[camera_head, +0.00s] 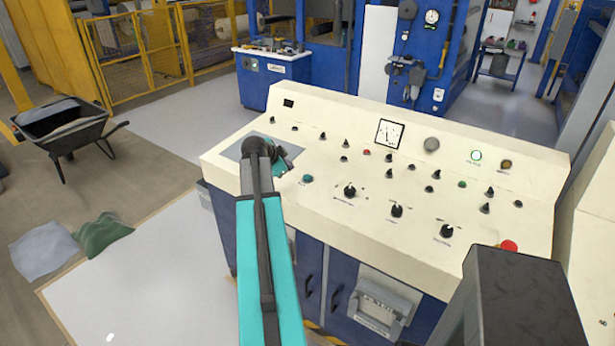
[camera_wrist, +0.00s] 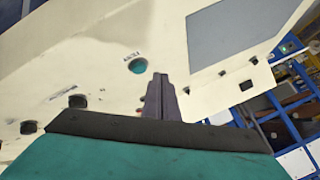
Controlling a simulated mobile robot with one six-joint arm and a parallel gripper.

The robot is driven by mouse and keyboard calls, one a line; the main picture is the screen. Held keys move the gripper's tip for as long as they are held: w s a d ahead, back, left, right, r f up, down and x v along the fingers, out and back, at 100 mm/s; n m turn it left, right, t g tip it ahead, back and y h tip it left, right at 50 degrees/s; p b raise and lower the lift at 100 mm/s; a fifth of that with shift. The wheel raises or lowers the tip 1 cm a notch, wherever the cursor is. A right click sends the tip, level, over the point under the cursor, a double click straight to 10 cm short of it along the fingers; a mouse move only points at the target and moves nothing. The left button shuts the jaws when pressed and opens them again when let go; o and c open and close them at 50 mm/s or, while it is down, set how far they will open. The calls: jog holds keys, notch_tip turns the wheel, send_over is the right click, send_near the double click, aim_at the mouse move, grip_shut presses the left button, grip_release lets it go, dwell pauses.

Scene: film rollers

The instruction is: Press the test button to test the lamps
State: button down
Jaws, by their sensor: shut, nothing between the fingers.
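The cream control console (camera_head: 340,262) carries several knobs and buttons; its labels are too small to read, so I cannot tell which is the test button. A round teal button (camera_head: 307,178) sits on the panel's left part, and a teal button also shows in the wrist view (camera_wrist: 137,65). My gripper (camera_head: 284,164) is over the console's left end, left of and behind that button. In the wrist view my fingers (camera_wrist: 159,82) are shut and empty, pointing at the panel just below and right of the button. I cannot tell the gap to the panel.
A grey inset plate (camera_head: 232,149) lies at the console's left end. Several black knobs, such as one (camera_head: 350,190), stand up from the panel. A red button (camera_head: 509,246) is at the front right. A wheelbarrow (camera_head: 66,126) stands on the floor at left.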

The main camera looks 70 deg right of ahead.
jog(key=s+d+r+m, duration=0.1)
jog(key=s+d+r, duration=0.2)
jog(key=s+r, duration=0.1)
jog(key=shift+s+d+r+m+g+h, duration=0.3)
jog(key=shift+s+r+m+h, duration=0.1)
jog(key=shift+r, duration=0.2)
jog(key=shift+w+f, duration=0.1)
jog(key=shift+f, duration=0.05)
send_over(305, 179)
jog(key=shift+a+f, duration=0.2)
jog(key=shift+f, duration=3)
jog(key=shift+d+f+b, duration=0.15)
jog(key=shift+f+b, duration=0.9)
jog(key=shift+b, duration=0.3)
jog(key=shift+f+b, duration=0.9)
jog(key=shift+b, duration=0.6)
jog(key=shift+r, duration=0.15)
jog(key=shift+w+r, duration=0.1)
jog(key=shift+r, duration=0.65)
